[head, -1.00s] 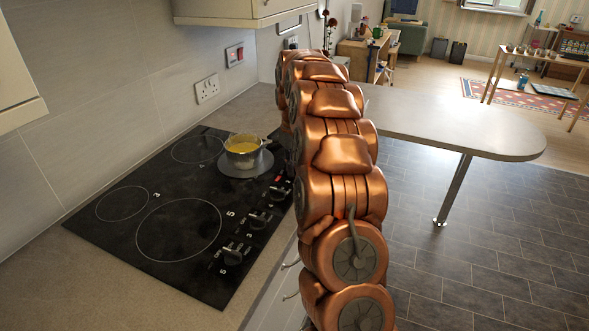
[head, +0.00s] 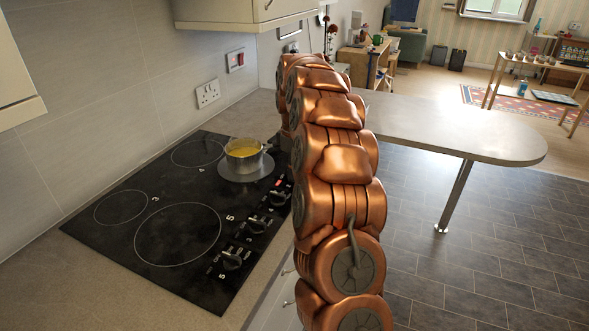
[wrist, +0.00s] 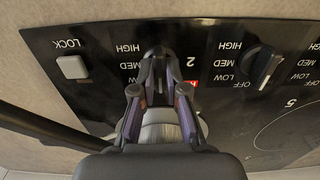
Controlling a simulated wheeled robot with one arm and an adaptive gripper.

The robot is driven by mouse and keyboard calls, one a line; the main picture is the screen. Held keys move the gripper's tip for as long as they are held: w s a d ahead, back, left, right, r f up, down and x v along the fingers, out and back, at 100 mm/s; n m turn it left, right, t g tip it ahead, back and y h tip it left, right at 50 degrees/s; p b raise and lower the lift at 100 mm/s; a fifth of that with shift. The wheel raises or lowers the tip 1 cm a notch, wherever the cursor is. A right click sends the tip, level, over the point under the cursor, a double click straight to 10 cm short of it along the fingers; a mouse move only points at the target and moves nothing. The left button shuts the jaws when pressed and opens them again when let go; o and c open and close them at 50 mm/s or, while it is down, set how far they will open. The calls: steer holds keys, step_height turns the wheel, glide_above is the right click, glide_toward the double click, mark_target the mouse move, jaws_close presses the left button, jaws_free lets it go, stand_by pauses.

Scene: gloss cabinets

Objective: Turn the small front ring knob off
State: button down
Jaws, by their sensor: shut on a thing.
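The black glass hob (head: 110,240) has a row of dark control knobs along its front right edge. In the wrist view, my gripper (wrist: 158,62) is shut on a small dark knob (wrist: 157,52), beside a printed "2" and a red mark. The fingers cover much of the knob, so its exact setting is unclear. Another knob (wrist: 262,66) stands to the right with OFF, LOW, MED and HIGH printed around it. In the head view, my arm hides the gripper and the held knob; other knobs (head: 231,260) show to its left.
A metal pot (head: 244,163) with yellow contents stands on a ring at the hob's right. A pale LOCK button (wrist: 72,67) lies left of the held knob. A tiled wall (head: 120,90) is behind the hob, and a pale counter (head: 450,130) extends to the right.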

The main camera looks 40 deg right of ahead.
steer(key=shift+w+r, duration=0.1)
steer(key=shift+r, duration=0.05)
steer(key=c, duration=1.2)
jaws_free()
step_height(320, 180, up, 12)
stand_by(0.6)
